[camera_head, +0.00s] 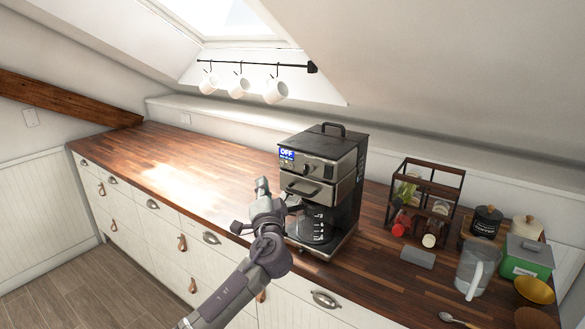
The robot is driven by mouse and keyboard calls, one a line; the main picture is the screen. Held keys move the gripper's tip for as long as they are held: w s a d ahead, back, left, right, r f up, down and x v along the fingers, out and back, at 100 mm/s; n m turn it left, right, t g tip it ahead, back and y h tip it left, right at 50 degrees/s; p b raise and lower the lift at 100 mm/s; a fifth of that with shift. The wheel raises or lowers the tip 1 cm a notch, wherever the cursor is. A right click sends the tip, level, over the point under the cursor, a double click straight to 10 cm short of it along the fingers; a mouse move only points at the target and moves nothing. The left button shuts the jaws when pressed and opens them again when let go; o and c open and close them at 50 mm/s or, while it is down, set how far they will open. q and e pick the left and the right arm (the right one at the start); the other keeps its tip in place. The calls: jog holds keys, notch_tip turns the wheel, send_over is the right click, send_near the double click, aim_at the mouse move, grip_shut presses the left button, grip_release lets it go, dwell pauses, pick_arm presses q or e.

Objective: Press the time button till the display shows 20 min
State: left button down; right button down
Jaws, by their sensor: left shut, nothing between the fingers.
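A black and silver coffee machine (340,160) stands on the wooden counter. Its small blue display (287,154) at the upper left of the front reads "OFF", with smaller text below that I cannot read. Small dark controls sit right of the display, but I cannot tell which is the time button. A glass carafe (312,226) sits in the lower bay, partly hidden by my arm. My left gripper (262,186) is shut and empty, pointing up, in front of and left of the machine, below the display and apart from it. My right gripper is not in view.
The wooden counter (210,165) is clear left of the machine. To the right stand a dark wire rack (427,193), a clear pitcher (470,268), a green box (525,257) and a golden bowl (534,290). White mugs (239,87) hang from a rail above.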

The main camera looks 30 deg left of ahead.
pick_arm(q)
jog(key=shift+w, duration=0.1)
jog(key=b, duration=0.4)
send_near(283, 162)
jog(key=shift+a+x, duration=0.2)
jog(key=shift+x, duration=2.3)
jog(key=shift+s, duration=0.25)
jog(key=shift+w+b, duration=0.3)
jog(key=shift+b, duration=0.1)
jog(key=shift+w, duration=0.15)
